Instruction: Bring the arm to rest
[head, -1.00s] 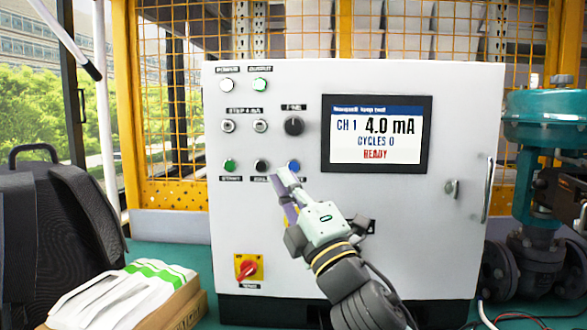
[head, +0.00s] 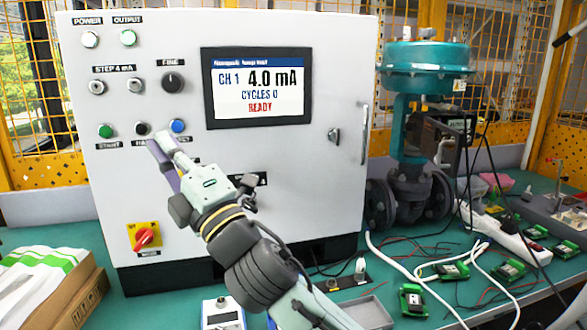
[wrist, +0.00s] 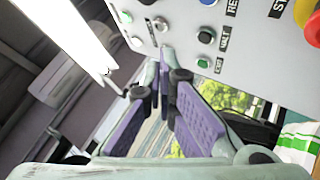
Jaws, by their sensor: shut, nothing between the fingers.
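In the wrist view the shut fingers (wrist: 165,75) extend toward the cabinet face, which fills the top right. I cannot tell whether the fingertips touch the panel. The screen (head: 257,88) reads CH 1, 4.0 mA, CYCLES 0, READY. My arm reaches up from the bottom centre of the head view.
A green START button (head: 105,131) and a red rotary switch (head: 144,236) are on the cabinet. A teal valve actuator (head: 425,58) stands to its right. Cables, green modules (head: 452,270) and a grey tray (head: 368,313) crowd the right bench. A cardboard box (head: 85,296) is at left.

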